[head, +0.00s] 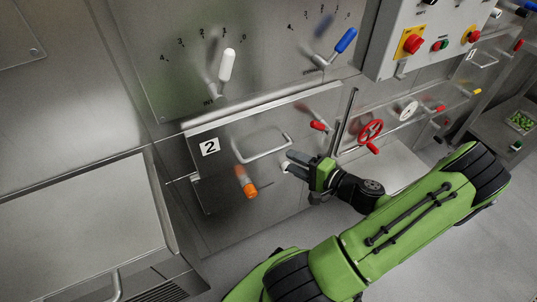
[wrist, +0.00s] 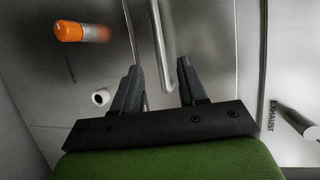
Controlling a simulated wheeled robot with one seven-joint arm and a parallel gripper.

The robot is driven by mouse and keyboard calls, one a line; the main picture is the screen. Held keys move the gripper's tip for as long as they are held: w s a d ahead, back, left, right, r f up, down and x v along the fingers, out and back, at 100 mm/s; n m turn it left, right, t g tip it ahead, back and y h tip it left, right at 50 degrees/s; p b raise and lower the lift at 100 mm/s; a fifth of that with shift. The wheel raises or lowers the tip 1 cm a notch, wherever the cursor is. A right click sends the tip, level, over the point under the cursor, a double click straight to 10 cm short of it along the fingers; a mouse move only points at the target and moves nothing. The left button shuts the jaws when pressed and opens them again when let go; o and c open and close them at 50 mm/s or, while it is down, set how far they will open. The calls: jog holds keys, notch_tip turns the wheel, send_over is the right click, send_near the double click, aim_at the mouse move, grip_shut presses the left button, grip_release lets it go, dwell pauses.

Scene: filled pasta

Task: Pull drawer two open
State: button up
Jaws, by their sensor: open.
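Drawer two is the steel front marked with a white "2" label (head: 209,147). The front looks closed and flush in its frame. Its handle (head: 262,150) is a pale U-shaped metal bar standing out from the front. My gripper (head: 290,162) is open and empty, just below and right of the handle's right end. In the wrist view, the gripper (wrist: 160,78) shows two dark fingers apart, with a metal bar (wrist: 160,40), likely the handle, ahead of the gap between them. I cannot tell how far in front of the fingertips it is.
An orange knob (head: 245,182) juts out below the handle and also shows in the wrist view (wrist: 69,32). A white lever (head: 227,66) and a blue lever (head: 345,41) stand above. A red valve wheel (head: 370,132) is to the right.

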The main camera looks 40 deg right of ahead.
aim_at(270, 150)
jog(key=b+x, duration=0.1)
jog(key=x, duration=0.8)
jog(key=shift+w+b, duration=0.15)
jog(key=shift+b, duration=0.2)
jog(key=shift+c, duration=0.3)
grip_shut()
